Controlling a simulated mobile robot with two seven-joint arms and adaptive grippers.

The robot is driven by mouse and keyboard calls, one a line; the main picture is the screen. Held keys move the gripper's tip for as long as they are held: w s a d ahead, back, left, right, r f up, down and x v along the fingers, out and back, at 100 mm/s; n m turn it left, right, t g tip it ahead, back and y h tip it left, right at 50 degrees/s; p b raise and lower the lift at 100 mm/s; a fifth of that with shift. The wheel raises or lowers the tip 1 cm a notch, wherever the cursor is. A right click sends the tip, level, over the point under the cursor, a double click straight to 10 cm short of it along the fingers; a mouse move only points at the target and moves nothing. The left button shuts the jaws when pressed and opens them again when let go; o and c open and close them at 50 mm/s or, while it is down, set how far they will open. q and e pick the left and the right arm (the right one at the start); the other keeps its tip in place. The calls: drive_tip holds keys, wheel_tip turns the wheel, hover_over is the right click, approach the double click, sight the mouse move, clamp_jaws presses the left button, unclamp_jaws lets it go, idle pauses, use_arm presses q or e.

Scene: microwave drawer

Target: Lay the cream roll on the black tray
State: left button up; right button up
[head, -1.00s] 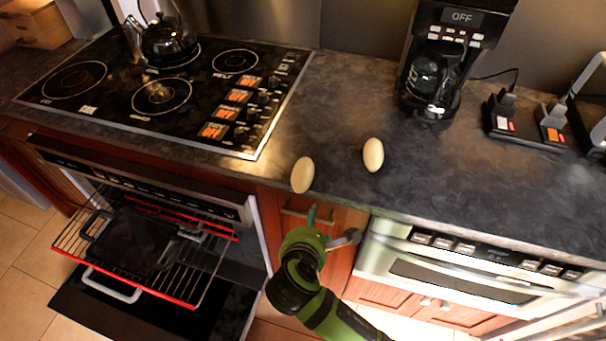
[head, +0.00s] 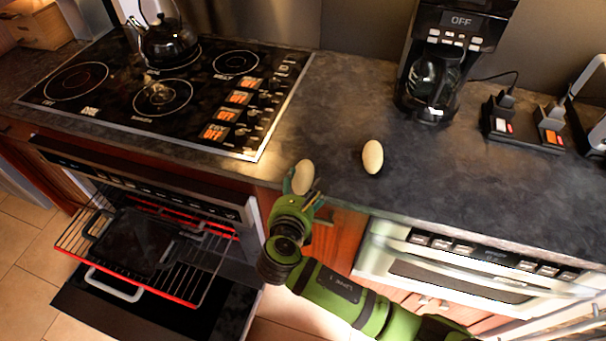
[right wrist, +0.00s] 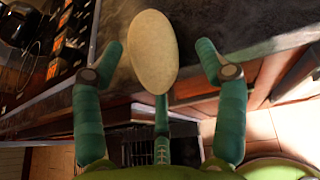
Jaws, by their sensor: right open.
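Two cream oval rolls rest on the dark counter. The left one (head: 303,173) is at the front edge and shows large in the right wrist view (right wrist: 153,50); the other (head: 373,157) lies a little to its right. My green right gripper (head: 303,188) is open at the left roll. Its fingers (right wrist: 166,62) stand on either side of the roll in the wrist view, with gaps, not closed on it. The black tray (head: 128,243) lies on the pulled-out oven rack at the lower left. My left gripper is out of view.
The red-edged oven rack (head: 190,288) sticks out over the open oven door. A stove top (head: 150,95) with a kettle (head: 167,42) is behind it. A coffee maker (head: 437,75) stands at the back; the counter right of the rolls is mostly clear.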

drive_tip(key=shift+s, duration=0.1)
drive_tip(key=c, duration=1.2)
drive_tip(key=shift+f, duration=0.15)
drive_tip(key=shift+c, duration=0.6)
